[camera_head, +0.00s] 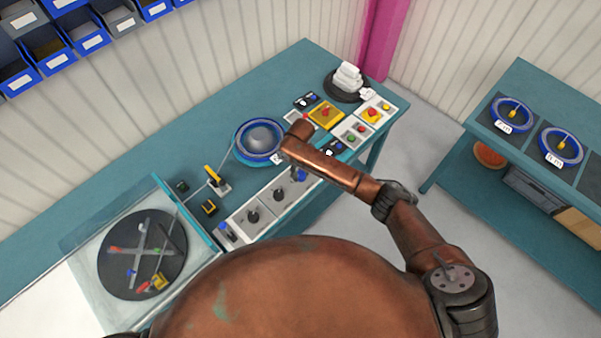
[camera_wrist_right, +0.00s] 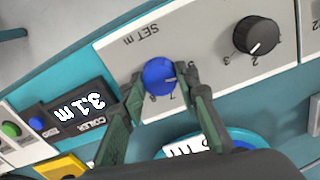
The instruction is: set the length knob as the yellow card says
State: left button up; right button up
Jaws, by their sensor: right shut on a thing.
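The blue length knob (camera_wrist_right: 158,74) sits on a light grey panel marked "SET m" in the right wrist view. My right gripper (camera_wrist_right: 162,82) is shut on it, with a dark green finger on each side. The fingers hide part of the knob's scale; a 7 shows below it. In the head view a bit of blue shows on the panel (camera_head: 265,208) near my right arm's end, and the arm hides the fingers. I cannot make out a readable yellow card. My left gripper is in neither view.
A coiler display (camera_wrist_right: 74,112) reads 3.1 m. A black knob (camera_wrist_right: 257,35) sits beside the blue one. A blue reel (camera_head: 258,141) stands close behind my right gripper. A yellow box with a red button (camera_head: 325,113) is nearby. A side bench (camera_head: 480,140) holds more reels.

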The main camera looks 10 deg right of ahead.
jog(key=shift+r+m+p, duration=0.1)
jog(key=shift+m+p, duration=0.3)
jog(key=shift+p, duration=0.3)
jog(key=m+p, duration=0.3)
jog(key=p, duration=0.1)
jog(key=shift+r+m+p, duration=0.1)
jog(key=shift+m+p, duration=0.2)
jog(key=shift+f+m+p, duration=0.2)
jog(key=shift+m+p, duration=1.2)
jog(key=shift+m, duration=0.3)
jog(key=o, duration=1.2)
jog(key=shift+c, duration=0.2)
